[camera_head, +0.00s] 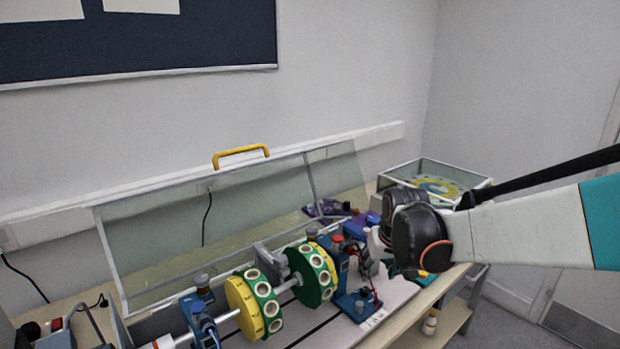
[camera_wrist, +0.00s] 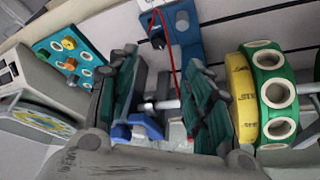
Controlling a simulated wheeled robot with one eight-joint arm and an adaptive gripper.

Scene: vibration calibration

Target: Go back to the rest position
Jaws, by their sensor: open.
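My gripper (camera_wrist: 160,66) is open in the wrist view, with its two dark green finger pads apart. A shaft end and a blue bracket (camera_wrist: 142,127) of the rig show in the gap between the fingers; I cannot tell whether they touch. In the head view my arm comes in from the right and its black wrist joint hides most of the gripper. The rig has a shaft with two yellow-and-green discs (camera_head: 316,274), (camera_head: 254,305) on blue supports (camera_head: 354,304). One disc (camera_wrist: 268,88) is close to the right finger in the wrist view.
A clear hinged cover (camera_head: 235,218) with a yellow handle (camera_head: 240,154) stands raised behind the rig. A glass-sided box (camera_head: 435,180) is at the back right. A teal plate with knobs (camera_wrist: 72,50) and a red wire (camera_wrist: 168,45) are near the fingers. Open air is above.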

